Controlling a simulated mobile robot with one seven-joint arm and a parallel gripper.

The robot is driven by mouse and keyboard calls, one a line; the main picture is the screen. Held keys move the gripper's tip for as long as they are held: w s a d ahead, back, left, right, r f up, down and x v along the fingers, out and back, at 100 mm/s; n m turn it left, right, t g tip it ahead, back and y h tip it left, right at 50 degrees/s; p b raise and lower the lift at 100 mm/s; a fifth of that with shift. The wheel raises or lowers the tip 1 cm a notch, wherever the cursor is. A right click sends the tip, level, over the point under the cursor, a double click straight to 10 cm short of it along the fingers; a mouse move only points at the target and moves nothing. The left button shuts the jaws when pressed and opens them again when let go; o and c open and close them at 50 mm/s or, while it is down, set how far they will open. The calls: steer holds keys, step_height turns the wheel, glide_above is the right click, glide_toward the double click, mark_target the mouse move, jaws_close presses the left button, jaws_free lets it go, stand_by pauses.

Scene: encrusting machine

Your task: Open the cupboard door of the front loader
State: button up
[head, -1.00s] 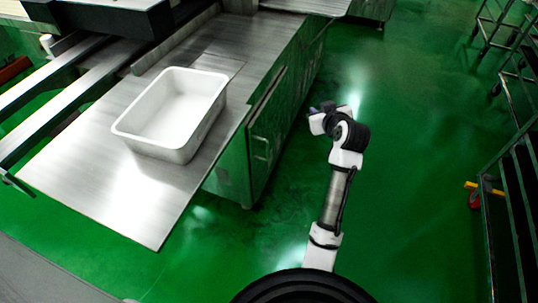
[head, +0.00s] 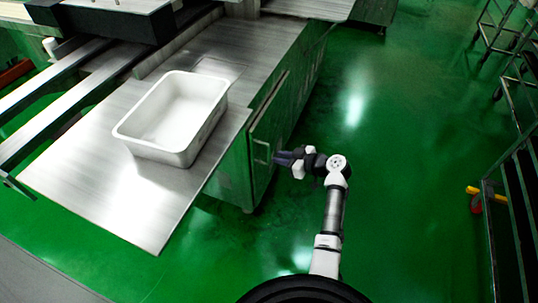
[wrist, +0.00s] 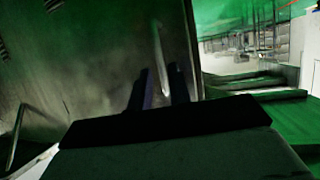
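The cupboard door (head: 268,128) is a steel panel in the side of the front loader, below the worktop. It looks shut or nearly so. Its handle (head: 262,153) is a small bar near the door's front edge. My gripper (head: 281,158) is just right of the handle and points at it. In the wrist view the two dark fingers (wrist: 160,92) are apart. A pale bar handle (wrist: 161,58) shows beyond and between their tips on the metal panel (wrist: 85,70). I cannot tell whether the fingers touch it.
A white tub (head: 175,112) stands on the steel worktop (head: 110,190), whose edge overhangs near the door. Another bar handle (wrist: 20,128) shows at the left in the wrist view. Wheeled racks (head: 510,190) stand at the right. The green floor (head: 400,130) between is clear.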

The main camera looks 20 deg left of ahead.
mark_target(269, 162)
steer(key=x, duration=0.6)
steer(key=shift+c, duration=0.5)
jaws_close()
steer(key=shift+d, duration=0.1)
